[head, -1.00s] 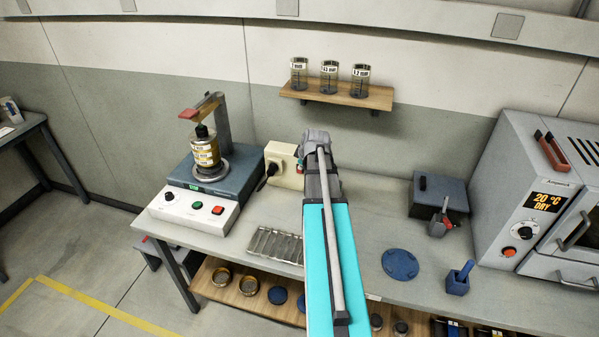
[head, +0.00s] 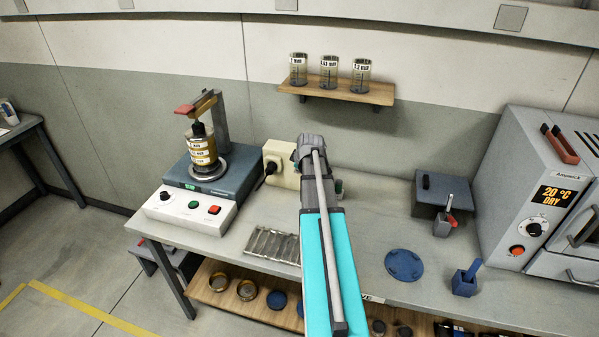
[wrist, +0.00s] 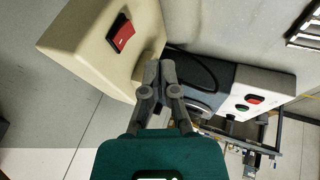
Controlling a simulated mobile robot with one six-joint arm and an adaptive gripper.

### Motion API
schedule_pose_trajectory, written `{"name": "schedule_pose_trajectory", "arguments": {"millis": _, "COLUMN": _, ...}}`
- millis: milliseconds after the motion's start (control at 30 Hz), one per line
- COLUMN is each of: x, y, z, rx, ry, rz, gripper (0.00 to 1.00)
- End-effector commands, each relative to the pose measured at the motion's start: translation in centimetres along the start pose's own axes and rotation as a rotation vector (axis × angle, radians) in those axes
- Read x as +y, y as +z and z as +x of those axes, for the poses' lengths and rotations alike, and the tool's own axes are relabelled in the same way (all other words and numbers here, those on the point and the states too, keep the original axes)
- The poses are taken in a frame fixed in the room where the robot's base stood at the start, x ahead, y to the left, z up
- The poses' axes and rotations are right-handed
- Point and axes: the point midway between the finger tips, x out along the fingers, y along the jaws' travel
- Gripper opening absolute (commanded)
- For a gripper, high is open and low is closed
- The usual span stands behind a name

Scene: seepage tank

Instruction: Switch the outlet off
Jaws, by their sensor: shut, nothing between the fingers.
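The outlet is a beige box (head: 279,158) at the back of the bench, with a black plug (head: 268,169) in its left part. My arm hides its right part in the head view. In the wrist view the outlet (wrist: 85,38) fills the upper left, and its red rocker switch (wrist: 121,33) faces the camera. My gripper (wrist: 159,68) is shut and empty, with its fingertips beside the box's edge, to the right of and below the switch in the picture. I cannot tell whether they touch the box. The gripper's fingers are hidden in the head view.
A blue-grey machine (head: 214,172) with a control panel and a jar stands left of the outlet. A metal tray (head: 270,245) lies in front. A dark box (head: 440,193) and an oven (head: 535,200) are to the right. A shelf (head: 340,90) with beakers hangs above.

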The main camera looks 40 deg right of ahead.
Motion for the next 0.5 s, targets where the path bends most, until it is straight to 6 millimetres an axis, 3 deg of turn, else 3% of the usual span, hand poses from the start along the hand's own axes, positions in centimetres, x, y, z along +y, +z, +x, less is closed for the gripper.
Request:
{"name": "schedule_pose_trajectory", "arguments": {"millis": 433, "x": -0.1, "y": 0.1, "z": 4.3, "rx": 0.0, "ry": 0.0, "rz": -0.001, "gripper": 0.0}}
{"name": "schedule_pose_trajectory", "arguments": {"millis": 500, "x": 1.0, "y": 0.1, "z": 5.0, "rx": 0.0, "ry": 0.0, "rz": 0.0, "gripper": 0.0}}
